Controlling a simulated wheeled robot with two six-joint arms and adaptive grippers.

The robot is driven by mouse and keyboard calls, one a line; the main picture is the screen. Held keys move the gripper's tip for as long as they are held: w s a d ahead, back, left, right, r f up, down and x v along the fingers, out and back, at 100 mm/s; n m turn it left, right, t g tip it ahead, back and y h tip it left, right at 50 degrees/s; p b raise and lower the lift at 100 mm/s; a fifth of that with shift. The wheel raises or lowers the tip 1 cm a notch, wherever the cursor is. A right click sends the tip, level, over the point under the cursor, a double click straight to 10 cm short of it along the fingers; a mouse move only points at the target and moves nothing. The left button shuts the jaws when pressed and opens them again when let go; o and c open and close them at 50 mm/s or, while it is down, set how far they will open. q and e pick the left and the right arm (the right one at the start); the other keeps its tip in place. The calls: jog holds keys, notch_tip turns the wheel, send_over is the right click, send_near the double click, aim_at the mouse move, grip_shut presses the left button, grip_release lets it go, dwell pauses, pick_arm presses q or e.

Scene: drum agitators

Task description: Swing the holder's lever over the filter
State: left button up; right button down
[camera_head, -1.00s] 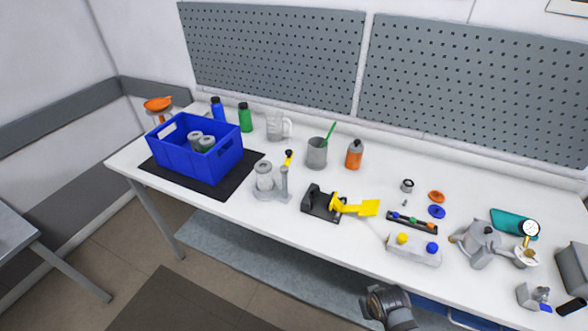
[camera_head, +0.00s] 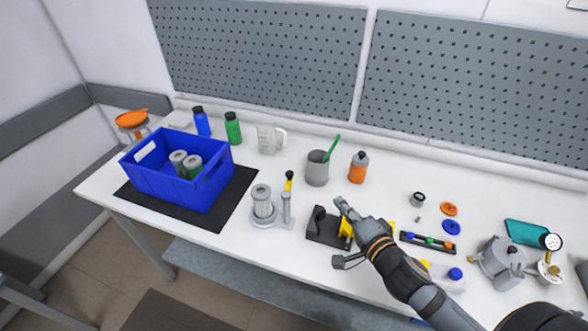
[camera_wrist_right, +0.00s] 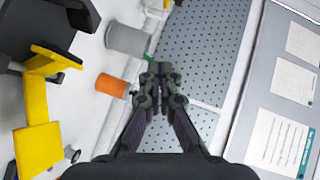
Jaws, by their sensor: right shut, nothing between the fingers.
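The grey holder (camera_head: 263,222) stands on the table right of the blue crate. The light grey cylindrical filter (camera_head: 262,203) stands upright in it. The holder's lever (camera_head: 288,187), with a yellow grip and black tip, points up from the post on the right of the filter; it is not over the filter. My right gripper (camera_head: 341,204) is shut and empty, above the black and yellow device, to the right of the lever and apart from it. Its closed fingers show in the right wrist view (camera_wrist_right: 155,75); the holder cannot be made out there. My left gripper is not in view.
The black and yellow device (camera_head: 322,230) is partly hidden under my right arm. A grey cup (camera_head: 317,172) and an orange bottle (camera_head: 358,167) stand behind. The blue crate (camera_head: 205,190) holds grey cylinders at left. Bare table lies in front of the cup.

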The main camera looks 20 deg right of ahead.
jog(key=a, duration=0.1)
jog(key=y+b, duration=0.1)
jog(key=b, duration=0.7)
send_near(289, 181)
jog(key=w+d+r, duration=0.1)
jog(key=w+d, duration=0.1)
jog(key=w, duration=0.4)
jog(key=shift+w+a+m+t, duration=0.3)
jog(key=shift+w+a, duration=0.1)
jog(key=shift+a, duration=0.15)
